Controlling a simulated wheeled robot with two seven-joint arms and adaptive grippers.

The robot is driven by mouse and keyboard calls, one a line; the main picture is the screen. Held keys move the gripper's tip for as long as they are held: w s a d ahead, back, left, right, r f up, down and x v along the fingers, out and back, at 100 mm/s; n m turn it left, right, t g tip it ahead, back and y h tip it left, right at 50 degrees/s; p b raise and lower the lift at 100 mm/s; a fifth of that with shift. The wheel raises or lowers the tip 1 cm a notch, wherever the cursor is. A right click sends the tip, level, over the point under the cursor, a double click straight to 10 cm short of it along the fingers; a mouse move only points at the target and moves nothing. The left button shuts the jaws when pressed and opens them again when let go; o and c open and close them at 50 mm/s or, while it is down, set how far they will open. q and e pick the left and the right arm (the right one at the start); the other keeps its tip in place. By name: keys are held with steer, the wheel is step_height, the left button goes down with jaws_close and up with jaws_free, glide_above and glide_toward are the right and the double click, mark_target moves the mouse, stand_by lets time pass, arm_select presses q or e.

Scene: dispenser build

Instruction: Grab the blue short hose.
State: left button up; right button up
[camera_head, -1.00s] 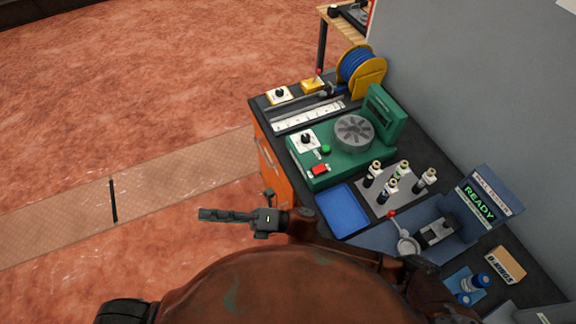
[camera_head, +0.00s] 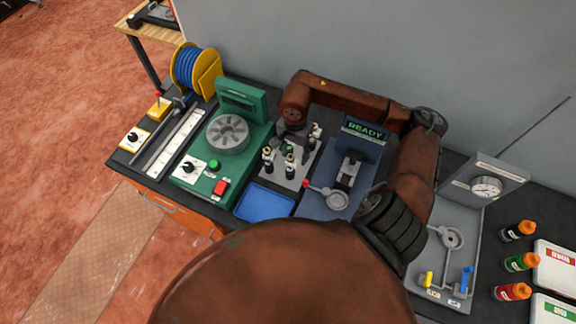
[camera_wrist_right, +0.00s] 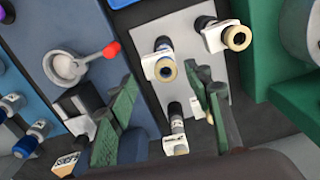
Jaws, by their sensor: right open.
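The blue short hose (camera_wrist_right: 162,62) stands upright on a grey plate (camera_head: 299,178), with a white tag and a brass-coloured top. In the head view the blue hose (camera_head: 290,166) is at the front of the group, just below my right gripper (camera_head: 293,143). In the wrist view my right gripper (camera_wrist_right: 163,100) is open, its two green fingers apart. The blue hose shows above and between the fingertips, and I see no contact. A black hose (camera_wrist_right: 220,37) and another dark hose (camera_wrist_right: 177,122) stand nearby; one more is partly hidden by a finger. My left gripper is not in view.
A green machine (camera_head: 190,165) stands left of the plate. A blue tray (camera_head: 264,203) lies in front. A blue press with a READY screen (camera_head: 365,128) and a red-knobbed lever (camera_head: 326,196) stand to the right. A wall runs behind.

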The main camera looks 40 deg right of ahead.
mark_target(289, 168)
steer(key=f, duration=0.2)
steer(key=a+f, duration=0.1)
steer(key=f, duration=0.1)
steer(key=shift+w+f+p, duration=0.1)
steer(key=shift+w+p, duration=0.15)
steer(key=shift+p, duration=0.05)
steer(key=shift+f, duration=0.5)
steer(key=f, duration=0.2)
steer(key=f+p, duration=0.1)
steer(key=f, duration=0.1)
steer(key=shift+w+a+f, duration=0.1)
steer(key=shift+a+f, duration=0.05)
steer(key=shift+a, duration=0.05)
steer(key=shift+f, duration=0.4)
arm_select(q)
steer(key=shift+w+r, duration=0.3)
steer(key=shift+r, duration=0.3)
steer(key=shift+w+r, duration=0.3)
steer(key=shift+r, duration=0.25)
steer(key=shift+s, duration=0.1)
arm_select(e)
jaws_close()
steer(key=shift+r, duration=0.1)
